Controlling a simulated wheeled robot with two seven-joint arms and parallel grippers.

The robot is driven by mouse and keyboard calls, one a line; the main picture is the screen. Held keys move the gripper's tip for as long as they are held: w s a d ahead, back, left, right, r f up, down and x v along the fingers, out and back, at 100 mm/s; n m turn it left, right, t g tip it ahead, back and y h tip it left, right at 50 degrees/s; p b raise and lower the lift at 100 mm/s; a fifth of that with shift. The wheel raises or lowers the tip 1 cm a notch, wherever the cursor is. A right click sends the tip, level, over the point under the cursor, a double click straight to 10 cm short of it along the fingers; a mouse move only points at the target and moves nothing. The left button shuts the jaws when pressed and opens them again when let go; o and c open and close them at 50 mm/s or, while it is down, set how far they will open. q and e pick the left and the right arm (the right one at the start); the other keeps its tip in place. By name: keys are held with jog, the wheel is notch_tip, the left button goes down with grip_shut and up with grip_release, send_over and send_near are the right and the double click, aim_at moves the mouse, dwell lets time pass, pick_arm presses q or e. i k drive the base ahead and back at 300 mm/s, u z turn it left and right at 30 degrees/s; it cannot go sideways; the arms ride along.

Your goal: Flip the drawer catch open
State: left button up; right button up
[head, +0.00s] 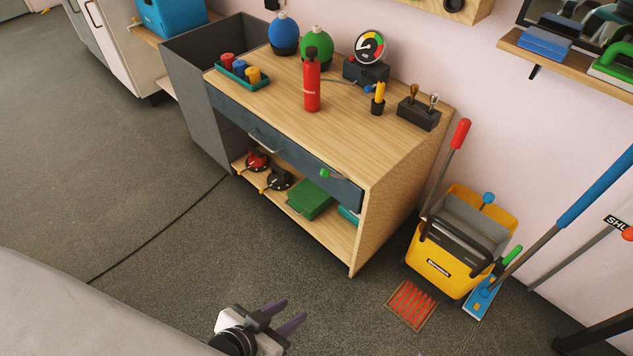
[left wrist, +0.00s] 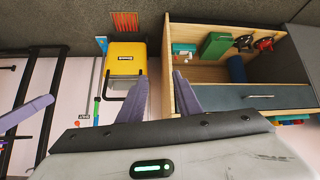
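The drawer catch (head: 330,174) is a small green piece near the right end of the dark blue-grey drawer front (head: 293,155) of the wooden workbench. The drawer looks shut and has a metal handle (head: 264,142). It also shows in the left wrist view (left wrist: 240,91); I cannot make out the catch there, where a finger covers part of that area. My left gripper (head: 283,314) is open and empty, in front of the bench and well short of the catch. Its fingers (left wrist: 161,90) stand apart. A purple finger, likely my right gripper's (left wrist: 27,112), shows at the left wrist view's left edge.
A red bottle (head: 312,80), a gauge (head: 369,48) and a black box with levers (head: 419,112) stand on the benchtop. The shelf below holds a green box (head: 309,198). A yellow mop bucket (head: 448,262) stands right of the bench. The floor before the bench is clear.

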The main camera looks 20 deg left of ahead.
aim_at(326, 173)
jog(key=u, duration=1.05)
jog(key=i, duration=0.65)
jog(key=z, duration=0.55)
